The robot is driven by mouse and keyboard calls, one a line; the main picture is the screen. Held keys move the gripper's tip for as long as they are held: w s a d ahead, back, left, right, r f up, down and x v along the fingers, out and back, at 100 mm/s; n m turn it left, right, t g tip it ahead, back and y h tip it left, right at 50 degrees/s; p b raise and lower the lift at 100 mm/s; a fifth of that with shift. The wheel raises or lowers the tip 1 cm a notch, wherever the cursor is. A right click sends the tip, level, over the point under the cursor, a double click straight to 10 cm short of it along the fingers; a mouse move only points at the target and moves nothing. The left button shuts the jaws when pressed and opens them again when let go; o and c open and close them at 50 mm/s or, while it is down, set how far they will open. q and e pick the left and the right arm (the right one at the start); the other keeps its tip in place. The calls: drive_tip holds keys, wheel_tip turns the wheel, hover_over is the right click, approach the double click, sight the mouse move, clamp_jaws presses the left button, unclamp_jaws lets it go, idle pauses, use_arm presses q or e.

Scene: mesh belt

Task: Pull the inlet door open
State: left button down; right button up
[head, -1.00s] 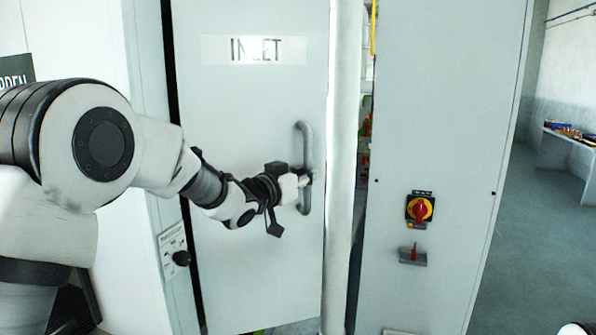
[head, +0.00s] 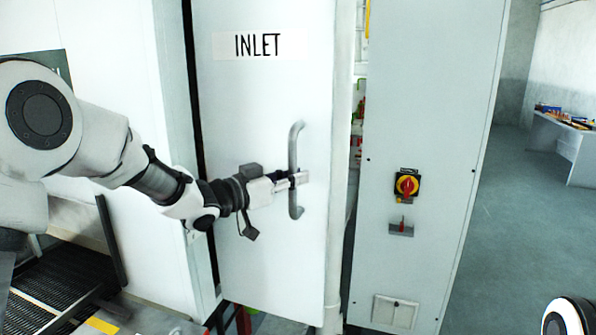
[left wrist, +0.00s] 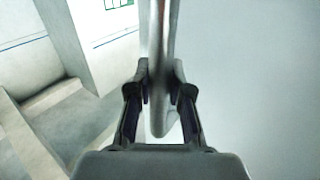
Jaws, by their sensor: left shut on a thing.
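The inlet door (head: 260,95) is a tall pale panel with an "INLET" label near its top. Its grey vertical bar handle (head: 296,145) is near the door's right edge. My left gripper (head: 298,180) is shut on the handle, around its lower half. In the left wrist view the handle (left wrist: 158,60) runs down between the two fingers of my left gripper (left wrist: 160,95). A dark gap shows along the door's left edge. At the lower right edge of the head view part of a white and black body shows; no right gripper fingers are visible.
A grey cabinet (head: 430,100) with a red and yellow rotary switch (head: 406,186) stands right of the door. A pale vertical post (head: 342,200) is between them. Open floor (head: 510,220) and a bench (head: 570,145) lie at the right.

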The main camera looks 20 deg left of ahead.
use_arm(q)
drive_tip(key=shift+s+f, duration=0.1)
idle(0.3)
drive_tip(key=c, duration=1)
unclamp_jaws()
drive_tip(key=shift+c, duration=0.2)
drive_tip(key=shift+a, duration=0.1)
drive_tip(key=v, duration=1.1)
drive_tip(key=shift+s+a, duration=0.15)
drive_tip(key=shift+a, duration=0.15)
